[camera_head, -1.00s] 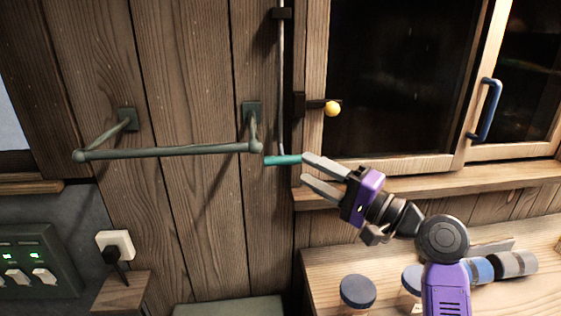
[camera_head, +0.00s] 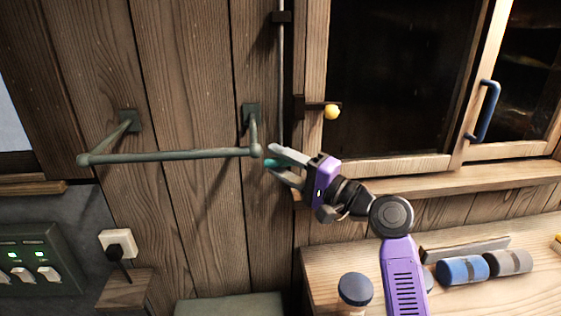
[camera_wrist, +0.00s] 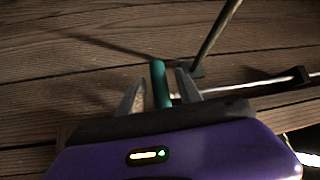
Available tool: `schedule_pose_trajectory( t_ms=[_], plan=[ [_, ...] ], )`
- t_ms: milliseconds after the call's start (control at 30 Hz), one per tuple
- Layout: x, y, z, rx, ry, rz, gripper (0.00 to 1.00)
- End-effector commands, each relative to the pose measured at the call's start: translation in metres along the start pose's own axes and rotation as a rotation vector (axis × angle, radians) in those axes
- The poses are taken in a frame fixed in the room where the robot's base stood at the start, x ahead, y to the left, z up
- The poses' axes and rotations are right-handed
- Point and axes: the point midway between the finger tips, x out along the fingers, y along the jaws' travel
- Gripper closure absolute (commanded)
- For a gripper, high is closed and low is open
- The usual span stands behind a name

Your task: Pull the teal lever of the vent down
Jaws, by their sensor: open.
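The teal lever (camera_head: 272,163) is at the lower end of a thin vertical metal rod (camera_head: 282,75) on the wooden wall. My gripper (camera_head: 274,164) is at the lever with its jaws open. In the wrist view the teal lever (camera_wrist: 160,84) lies between the two open fingers (camera_wrist: 158,92), closer to the right one. I cannot tell whether either finger touches it. In the head view the fingers hide part of the lever.
A green-grey wall rail (camera_head: 170,155) ends just left of my gripper. A wooden ledge (camera_head: 440,182) runs to the right. Below, a counter holds a blue-lidded jar (camera_head: 355,289) and a blue roll (camera_head: 462,270).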

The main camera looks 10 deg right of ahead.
Motion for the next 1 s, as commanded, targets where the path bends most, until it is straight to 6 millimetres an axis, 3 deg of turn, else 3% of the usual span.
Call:
schedule_pose_trajectory(
  t_ms=[67, 200, 300, 1000],
  plan=[
    [-0.0001, 0.0001, 0.0000, 0.000, 0.000, 0.000, 0.59],
    [-0.0003, 0.0001, -0.0001, 0.000, 0.000, 0.000, 0.86],
    [-0.0004, 0.0001, -0.0001, 0.000, 0.000, 0.000, 1.00],
    [-0.0007, 0.0004, -0.0003, 0.000, 0.001, 0.001, 1.00]
  ],
)
